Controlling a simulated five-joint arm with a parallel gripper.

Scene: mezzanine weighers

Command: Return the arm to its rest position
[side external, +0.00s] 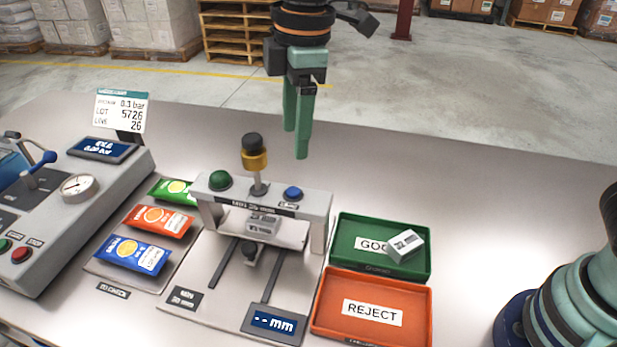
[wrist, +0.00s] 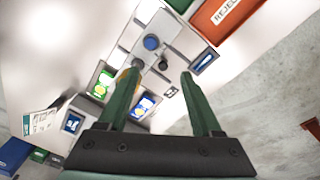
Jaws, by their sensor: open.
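My gripper (side external: 297,150) hangs above the back of the table, pointing down, with its green fingers apart and nothing between them. In the side view it is above and behind the gauge stand (side external: 318,207). In the wrist view the gripper (wrist: 158,75) shows two spread fingers with the gauge stand beyond them. My arm's upper part leaves the top of the side view, so its full pose is hidden.
A green GOOD tray (side external: 346,232) holds a small grey-white block (side external: 405,245). An orange REJECT tray (side external: 345,327) is empty. Several colored packets (side external: 158,219) lie left of the gauge. A grey machine (side external: 60,215) stands at far left. The back right table is clear.

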